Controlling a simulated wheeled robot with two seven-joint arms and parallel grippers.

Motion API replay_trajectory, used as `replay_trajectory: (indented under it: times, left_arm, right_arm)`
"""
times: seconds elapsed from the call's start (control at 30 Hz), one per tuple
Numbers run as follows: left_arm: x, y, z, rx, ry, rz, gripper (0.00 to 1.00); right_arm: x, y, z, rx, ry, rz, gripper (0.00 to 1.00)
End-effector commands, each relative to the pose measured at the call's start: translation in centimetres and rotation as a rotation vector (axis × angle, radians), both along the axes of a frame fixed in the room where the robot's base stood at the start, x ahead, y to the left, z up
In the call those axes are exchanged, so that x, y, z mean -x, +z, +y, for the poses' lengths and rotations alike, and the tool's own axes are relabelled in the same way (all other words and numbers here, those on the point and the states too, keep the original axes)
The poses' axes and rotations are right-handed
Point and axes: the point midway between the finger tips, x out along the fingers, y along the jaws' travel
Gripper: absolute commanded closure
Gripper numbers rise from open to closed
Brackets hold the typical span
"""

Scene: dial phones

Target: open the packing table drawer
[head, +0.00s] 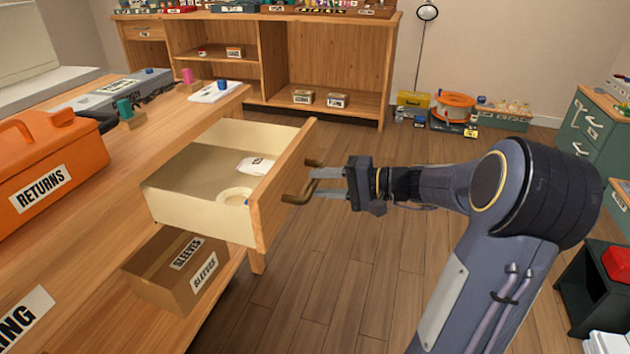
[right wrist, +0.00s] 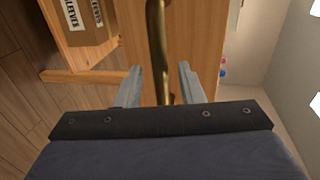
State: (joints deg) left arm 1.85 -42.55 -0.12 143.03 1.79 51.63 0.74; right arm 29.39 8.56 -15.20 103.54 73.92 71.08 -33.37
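The packing table drawer (head: 222,212) stands well out from the wooden packing table (head: 128,205) in the head view. Its wooden front (head: 280,185) faces right and carries a brass bar handle (head: 298,195), partly hidden by the gripper. The handle also shows in the right wrist view (right wrist: 156,40). My right gripper (head: 322,183) is at the handle. In the right wrist view its fingers (right wrist: 158,78) are apart, one on each side of the handle, with a gap on both sides. My left gripper is not in view.
A white packet (head: 255,165) and a pale ring (head: 233,196) lie in the drawer. A cardboard box marked SLEEVES (head: 175,270) sits on the shelf below. An orange RETURNS case (head: 45,165) stands on the tabletop. The wooden floor (head: 345,265) right of the drawer is clear.

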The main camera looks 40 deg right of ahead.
Motion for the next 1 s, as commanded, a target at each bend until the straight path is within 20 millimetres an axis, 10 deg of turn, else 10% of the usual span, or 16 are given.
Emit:
replay_trajectory:
  times: [0.33,1.0]
  left_arm:
    - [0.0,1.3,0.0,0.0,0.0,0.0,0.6]
    - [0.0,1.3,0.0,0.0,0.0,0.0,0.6]
  right_arm:
    - [3.8,1.1,-3.0,0.0,-0.002,0.0,0.65]
    - [4.2,1.2,-2.7,0.004,0.01,0.005,0.65]
